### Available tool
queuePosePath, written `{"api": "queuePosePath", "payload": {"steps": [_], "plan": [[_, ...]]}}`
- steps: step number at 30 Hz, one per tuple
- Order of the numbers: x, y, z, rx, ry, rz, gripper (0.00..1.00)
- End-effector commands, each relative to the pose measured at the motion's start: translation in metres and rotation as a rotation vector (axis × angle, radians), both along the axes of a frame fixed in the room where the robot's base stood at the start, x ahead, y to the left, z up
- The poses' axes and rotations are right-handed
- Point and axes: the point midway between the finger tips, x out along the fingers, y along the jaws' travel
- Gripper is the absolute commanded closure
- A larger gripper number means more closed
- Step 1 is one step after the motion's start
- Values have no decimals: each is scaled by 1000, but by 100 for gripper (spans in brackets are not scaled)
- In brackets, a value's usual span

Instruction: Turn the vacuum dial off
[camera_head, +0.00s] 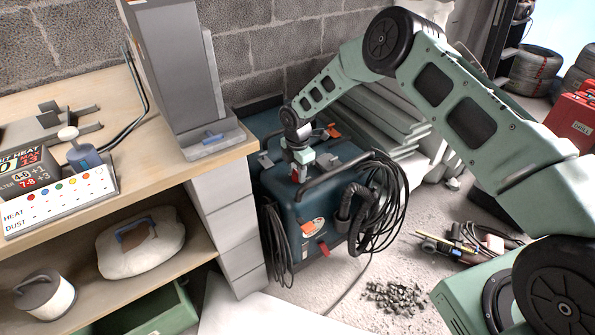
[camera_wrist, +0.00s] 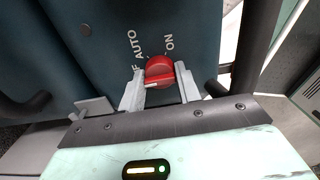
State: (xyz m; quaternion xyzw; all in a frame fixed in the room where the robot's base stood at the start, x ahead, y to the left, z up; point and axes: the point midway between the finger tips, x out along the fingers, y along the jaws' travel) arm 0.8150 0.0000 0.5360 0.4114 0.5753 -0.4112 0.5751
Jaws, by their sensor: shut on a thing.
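The vacuum (camera_head: 318,213) is a dark blue-teal box on the floor under the wall. In the wrist view its red dial (camera_wrist: 160,70) sits on the top panel (camera_wrist: 85,45), with the printed words AUTO and ON beside it. A third label is mostly hidden by the left finger; only its last letter shows. A pale line on the dial lies at its lower left side. My gripper (camera_wrist: 159,88) is shut on the dial, one finger on each side. In the head view my gripper (camera_head: 301,163) reaches down to the vacuum's top, and the dial is largely hidden.
A black hose and cable coil (camera_head: 384,205) hangs on the vacuum's right side. A wooden workbench (camera_head: 95,140) with a grey post stands at the left. Rubble (camera_head: 395,297) and tools (camera_head: 455,245) lie on the floor. Pale stacked panels (camera_head: 385,125) stand behind.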

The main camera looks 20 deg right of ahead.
Motion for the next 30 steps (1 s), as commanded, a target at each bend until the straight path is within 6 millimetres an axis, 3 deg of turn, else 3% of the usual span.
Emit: {"api": "queuePosePath", "payload": {"steps": [1,3,12,16,20,30], "plan": [[0,1,0,0,0,2,64],[0,1,0,0,0,2,45],[0,0,1,0,0,0,45],[1,0,12,0,-2,0,45],[1,0,35,-1,-3,1,45],[1,0,115,0,-4,0,45]]}}
